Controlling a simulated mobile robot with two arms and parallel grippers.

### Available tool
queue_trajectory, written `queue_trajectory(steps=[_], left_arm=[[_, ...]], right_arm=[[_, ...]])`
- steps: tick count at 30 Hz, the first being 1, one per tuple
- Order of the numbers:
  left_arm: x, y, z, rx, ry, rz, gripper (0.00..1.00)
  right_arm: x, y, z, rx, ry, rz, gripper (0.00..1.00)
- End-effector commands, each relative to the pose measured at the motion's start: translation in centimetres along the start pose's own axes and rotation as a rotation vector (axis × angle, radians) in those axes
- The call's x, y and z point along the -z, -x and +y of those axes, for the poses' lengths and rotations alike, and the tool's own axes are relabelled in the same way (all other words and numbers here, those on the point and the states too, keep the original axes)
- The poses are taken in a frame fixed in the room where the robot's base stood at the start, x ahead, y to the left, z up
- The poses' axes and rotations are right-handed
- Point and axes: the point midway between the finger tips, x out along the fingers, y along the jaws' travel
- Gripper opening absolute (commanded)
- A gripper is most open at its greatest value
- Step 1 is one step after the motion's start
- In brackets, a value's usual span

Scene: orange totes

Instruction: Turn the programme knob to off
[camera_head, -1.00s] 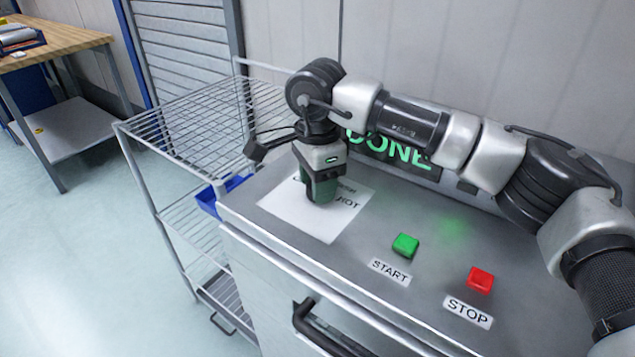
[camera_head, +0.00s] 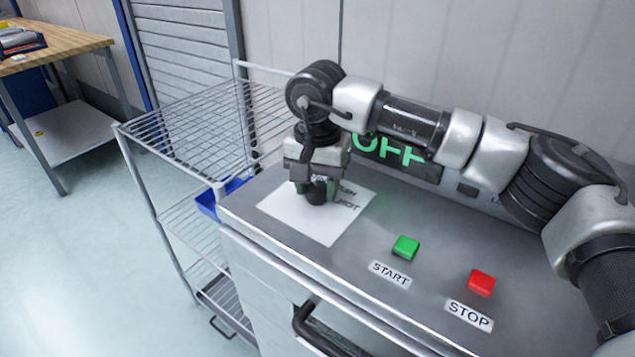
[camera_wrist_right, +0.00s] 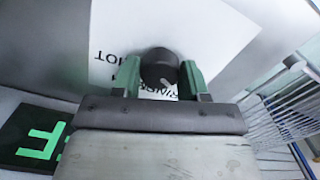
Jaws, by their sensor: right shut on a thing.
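The programme knob (camera_wrist_right: 159,68) is round and black and stands on a white label sheet (camera_head: 309,222) on top of the machine. My right gripper (camera_wrist_right: 160,76) is shut on the knob, one green finger on each side of it. In the head view the right gripper (camera_head: 318,190) points down over the sheet and hides most of the knob. The sheet's printed words are partly covered. My left gripper is not in view.
A green START button (camera_head: 405,247) and a red STOP button (camera_head: 481,282) sit on the machine top to the right. A black handle (camera_head: 308,325) is on the front. A wire rack cart (camera_head: 195,125) with a blue bin (camera_head: 207,203) stands at the left.

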Motion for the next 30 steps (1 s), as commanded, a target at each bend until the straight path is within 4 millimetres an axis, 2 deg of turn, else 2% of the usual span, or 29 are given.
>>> queue_trajectory(steps=[9,22,23,24,27,30], left_arm=[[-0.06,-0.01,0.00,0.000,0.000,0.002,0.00],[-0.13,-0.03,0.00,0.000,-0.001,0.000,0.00],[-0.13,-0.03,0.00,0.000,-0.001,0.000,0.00],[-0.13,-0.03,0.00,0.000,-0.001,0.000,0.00],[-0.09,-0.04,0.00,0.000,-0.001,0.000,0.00],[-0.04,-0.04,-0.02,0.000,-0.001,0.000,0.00]], right_arm=[[0.07,0.15,-0.01,0.003,0.082,0.002,0.20],[0.06,0.16,-0.01,0.003,0.091,0.003,0.20],[0.06,0.16,-0.01,0.003,0.091,0.003,0.45],[0.06,0.16,-0.01,0.003,0.091,0.003,0.51],[0.05,0.13,-0.01,0.002,0.090,0.002,0.66],[0.04,0.09,0.00,0.002,0.090,0.001,0.69]])
